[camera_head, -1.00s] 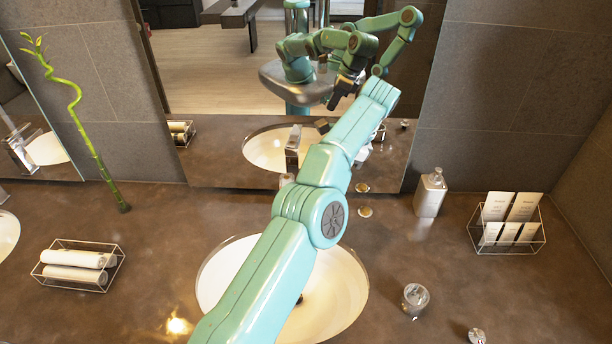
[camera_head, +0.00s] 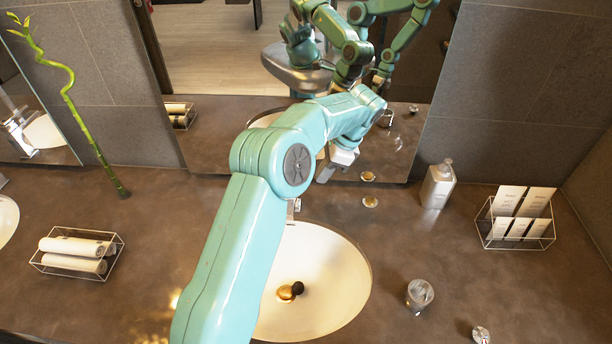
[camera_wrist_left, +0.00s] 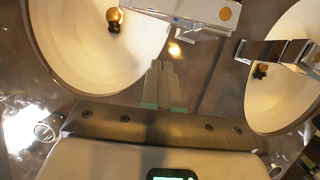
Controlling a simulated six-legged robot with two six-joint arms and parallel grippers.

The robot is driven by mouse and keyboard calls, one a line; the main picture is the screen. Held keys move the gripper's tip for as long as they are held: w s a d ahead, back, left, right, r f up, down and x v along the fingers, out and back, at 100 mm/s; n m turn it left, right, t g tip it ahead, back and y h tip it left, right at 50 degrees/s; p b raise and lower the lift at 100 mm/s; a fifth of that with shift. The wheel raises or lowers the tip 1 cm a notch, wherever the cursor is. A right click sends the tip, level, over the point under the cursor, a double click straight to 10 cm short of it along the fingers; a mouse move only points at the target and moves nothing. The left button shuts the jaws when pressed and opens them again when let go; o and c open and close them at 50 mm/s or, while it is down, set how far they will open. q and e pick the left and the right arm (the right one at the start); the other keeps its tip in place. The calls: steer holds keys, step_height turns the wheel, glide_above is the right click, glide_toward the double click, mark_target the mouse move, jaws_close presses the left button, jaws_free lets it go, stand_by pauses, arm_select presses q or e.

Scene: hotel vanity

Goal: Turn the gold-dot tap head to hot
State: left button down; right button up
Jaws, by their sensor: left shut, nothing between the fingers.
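The chrome tap (camera_wrist_left: 200,15) shows at the top of the left wrist view, with a gold dot (camera_wrist_left: 225,13) on its head. In the head view my arm hides most of the tap, and only a small part (camera_head: 292,208) shows beside it. My left gripper (camera_head: 326,174) is behind the basin, near the mirror. In the left wrist view its fingers (camera_wrist_left: 162,66) are shut and empty, pointing up toward the tap with a visible gap between. My right gripper is not directly in view.
The white basin (camera_head: 345,270) lies below the arm. A soap bottle (camera_head: 437,186), a small gold disc (camera_head: 370,201), a glass (camera_head: 419,294) and a card rack (camera_head: 515,235) stand to the right. Rolled towels (camera_head: 75,255) lie left. The mirror (camera_head: 215,150) is close behind the gripper.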

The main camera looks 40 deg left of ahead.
arm_select(q)
steer(key=s+a+b, duration=0.1)
steer(key=s, duration=0.1)
steer(key=s+a+f+b, duration=0.1)
steer(key=a, duration=0.1)
steer(key=shift+s+a+f, duration=0.15)
steer(key=shift+s, duration=0.2)
steer(key=shift+w+a, duration=0.1)
